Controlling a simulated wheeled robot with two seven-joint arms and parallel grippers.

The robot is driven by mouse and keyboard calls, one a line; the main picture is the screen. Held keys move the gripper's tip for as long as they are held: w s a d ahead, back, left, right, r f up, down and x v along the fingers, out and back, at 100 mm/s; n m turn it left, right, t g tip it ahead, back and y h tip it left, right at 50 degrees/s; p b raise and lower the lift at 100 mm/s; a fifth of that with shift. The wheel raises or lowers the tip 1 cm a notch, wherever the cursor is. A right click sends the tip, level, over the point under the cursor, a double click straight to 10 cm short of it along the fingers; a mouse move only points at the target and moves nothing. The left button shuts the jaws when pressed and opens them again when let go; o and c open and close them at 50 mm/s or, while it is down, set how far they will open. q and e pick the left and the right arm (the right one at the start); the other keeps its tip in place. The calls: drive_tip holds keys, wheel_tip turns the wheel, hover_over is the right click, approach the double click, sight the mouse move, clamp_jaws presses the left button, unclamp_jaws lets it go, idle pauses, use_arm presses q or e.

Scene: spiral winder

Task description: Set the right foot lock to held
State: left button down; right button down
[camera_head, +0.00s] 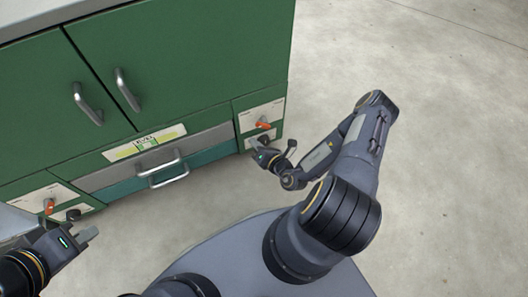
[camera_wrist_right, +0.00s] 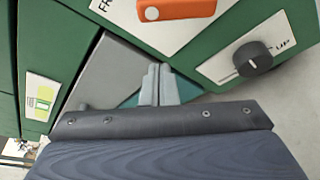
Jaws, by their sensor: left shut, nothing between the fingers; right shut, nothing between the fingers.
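The right foot panel (camera_head: 246,120) is a pale plate at the cabinet's lower right, with an orange lever (camera_head: 263,125) and a black knob (camera_head: 264,138). In the right wrist view the orange lever (camera_wrist_right: 178,8) is cut by the top edge, beside lettering starting "FR". The black knob (camera_wrist_right: 252,58) with a white mark is at upper right, near lettering ending "UP". My right gripper (camera_wrist_right: 158,84) is shut and empty, apart from both controls in that view; in the head view it (camera_head: 254,143) is just below the panel. My left gripper (camera_head: 90,235) is shut and empty at lower left.
The green cabinet (camera_head: 190,60) has two door handles above and a grey drawer (camera_head: 155,157) and a teal drawer between the panels. A similar left panel (camera_head: 30,202) has its own orange lever (camera_head: 48,205). Open concrete floor (camera_head: 440,120) lies right.

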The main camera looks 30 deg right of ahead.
sight(263, 126)
drive_tip(key=shift+w+d+r+b, duration=0.65)
drive_tip(key=shift+w+d+r, duration=0.3)
drive_tip(key=shift+d+r, duration=0.3)
